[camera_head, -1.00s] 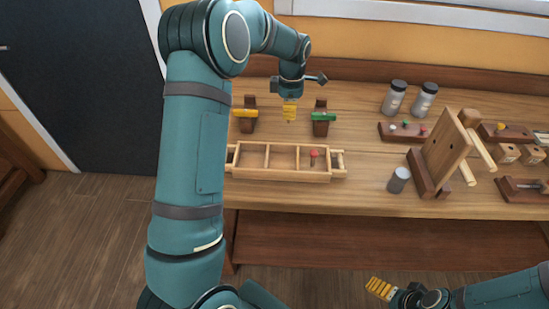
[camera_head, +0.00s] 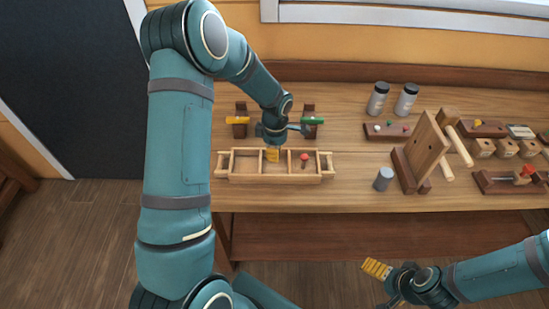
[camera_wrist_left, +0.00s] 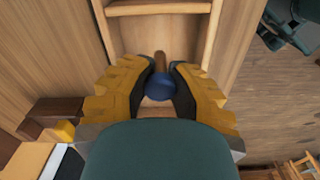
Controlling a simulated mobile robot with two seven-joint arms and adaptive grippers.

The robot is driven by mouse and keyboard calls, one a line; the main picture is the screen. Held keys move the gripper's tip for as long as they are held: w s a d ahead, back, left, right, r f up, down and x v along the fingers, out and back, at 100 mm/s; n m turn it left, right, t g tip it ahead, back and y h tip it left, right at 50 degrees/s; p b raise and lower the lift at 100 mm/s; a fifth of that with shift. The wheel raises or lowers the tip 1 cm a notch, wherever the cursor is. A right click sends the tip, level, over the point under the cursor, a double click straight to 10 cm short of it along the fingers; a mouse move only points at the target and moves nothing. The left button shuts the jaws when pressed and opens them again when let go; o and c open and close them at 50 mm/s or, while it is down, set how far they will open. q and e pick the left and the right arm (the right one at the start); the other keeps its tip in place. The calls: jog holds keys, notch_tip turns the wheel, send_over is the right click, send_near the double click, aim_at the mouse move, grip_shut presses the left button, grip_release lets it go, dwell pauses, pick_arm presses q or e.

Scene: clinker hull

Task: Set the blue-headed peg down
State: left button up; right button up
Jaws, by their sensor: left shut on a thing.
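The blue-headed peg (camera_wrist_left: 160,88) shows in the left wrist view, its blue head between the yellow fingers of my left gripper (camera_wrist_left: 159,90), which is shut on it. Its wooden shaft points away from the head. In the head view my left gripper (camera_head: 272,154) is over the middle compartment of the wooden tray (camera_head: 246,179), and its fingers hide the peg there. I cannot tell whether the peg touches the tray floor. My right gripper (camera_head: 377,269) hangs in front of the bench, away from the tray; its finger gap is unclear.
A red-headed peg (camera_head: 304,157) stands in the tray's right compartment. Behind the tray are dark stands with a yellow piece (camera_head: 237,120) and a green piece (camera_head: 313,121). A grey cylinder (camera_head: 383,179) and an upright wooden board (camera_head: 425,150) stand to the right.

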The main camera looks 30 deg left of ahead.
pick_arm(q)
jog(key=shift+f, duration=1.6)
jog(key=shift+f+b, duration=0.2)
jog(key=shift+b, duration=0.1)
jog(key=o, duration=0.8)
jog(key=shift+c, duration=0.2)
jog(key=shift+r, duration=0.1)
